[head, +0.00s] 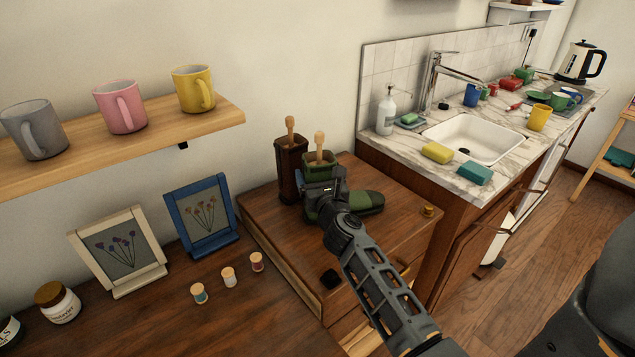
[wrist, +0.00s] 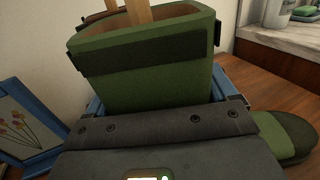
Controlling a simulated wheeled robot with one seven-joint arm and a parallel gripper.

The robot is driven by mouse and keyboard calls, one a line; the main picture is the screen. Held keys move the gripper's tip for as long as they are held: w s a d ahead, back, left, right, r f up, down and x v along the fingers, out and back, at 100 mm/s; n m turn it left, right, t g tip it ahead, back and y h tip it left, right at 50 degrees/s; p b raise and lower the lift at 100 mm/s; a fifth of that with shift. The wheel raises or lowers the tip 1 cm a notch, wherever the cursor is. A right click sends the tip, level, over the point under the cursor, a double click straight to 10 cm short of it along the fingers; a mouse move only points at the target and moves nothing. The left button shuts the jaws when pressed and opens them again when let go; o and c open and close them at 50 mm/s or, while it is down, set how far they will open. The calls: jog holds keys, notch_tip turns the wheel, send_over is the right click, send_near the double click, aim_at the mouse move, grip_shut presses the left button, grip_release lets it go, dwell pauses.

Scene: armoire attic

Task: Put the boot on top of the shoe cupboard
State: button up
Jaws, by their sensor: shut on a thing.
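A green boot (head: 320,168) with a wooden stick in its opening is upright over the brown wooden shoe cupboard (head: 290,248), its toe pointing right. It looks as if it stands on the cupboard top, but my gripper and arm hide part of the sole. My gripper (head: 323,189) is shut on the boot's shaft. In the wrist view the green boot (wrist: 150,78) fills the space beyond my gripper, with its toe at the right. A dark brown boot (head: 291,172), also with a wooden stick, stands upright just left of it on the cupboard.
Left are a blue frame (head: 194,244), several spools and a jar (head: 57,304). A mug shelf (head: 190,124) hangs above. The sink counter (head: 410,153) borders the cupboard behind.

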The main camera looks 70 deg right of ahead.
jog(key=shift+r, duration=0.15)
jog(key=shift+f, duration=0.2)
jog(key=o, duration=1.6)
